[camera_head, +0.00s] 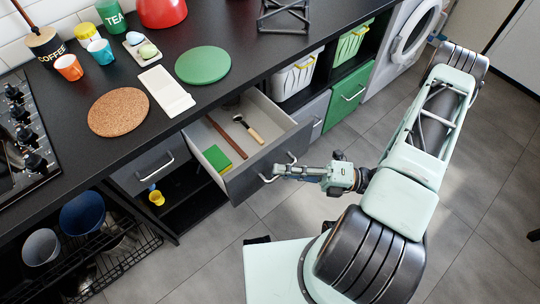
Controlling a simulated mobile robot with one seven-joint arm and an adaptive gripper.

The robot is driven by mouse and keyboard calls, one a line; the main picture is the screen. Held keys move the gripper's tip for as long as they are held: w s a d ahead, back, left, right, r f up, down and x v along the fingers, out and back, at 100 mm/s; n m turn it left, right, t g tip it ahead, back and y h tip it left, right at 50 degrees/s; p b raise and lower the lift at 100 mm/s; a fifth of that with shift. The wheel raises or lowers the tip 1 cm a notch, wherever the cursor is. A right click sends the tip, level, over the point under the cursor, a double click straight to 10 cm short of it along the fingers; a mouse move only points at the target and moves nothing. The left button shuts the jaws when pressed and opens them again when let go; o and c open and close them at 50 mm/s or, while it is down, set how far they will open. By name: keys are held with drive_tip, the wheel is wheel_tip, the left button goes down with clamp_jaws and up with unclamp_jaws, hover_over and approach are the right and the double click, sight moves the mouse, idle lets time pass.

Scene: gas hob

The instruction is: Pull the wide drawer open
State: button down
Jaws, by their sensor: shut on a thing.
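The wide drawer (246,180) stands pulled out from under the black counter, with its grey front panel toward the floor and its inside showing. Its pale bar handle (291,157) runs along the front. My gripper (277,171) is shut on the middle of the handle and hides that part of it. In the drawer lie a green block (216,157), a long brown stick (227,137) and a tool with a wooden end (249,128).
Below the counter, left of the drawer, is an open shelf with a yellow cup (156,195). A grey drawer (149,169) above it is shut. Right are bins, a green drawer (347,98) and a washing machine (405,38). The tiled floor in front is clear.

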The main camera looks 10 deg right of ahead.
drive_tip(key=s+d, duration=0.4)
drive_tip(key=s, duration=0.1)
drive_tip(key=shift+s, duration=0.4)
drive_tip(key=c, duration=2.3)
unclamp_jaws()
drive_tip(key=shift+c, duration=0.2)
drive_tip(key=shift+d, duration=0.1)
drive_tip(key=v, duration=1.2)
drive_tip(key=shift+r, duration=0.1)
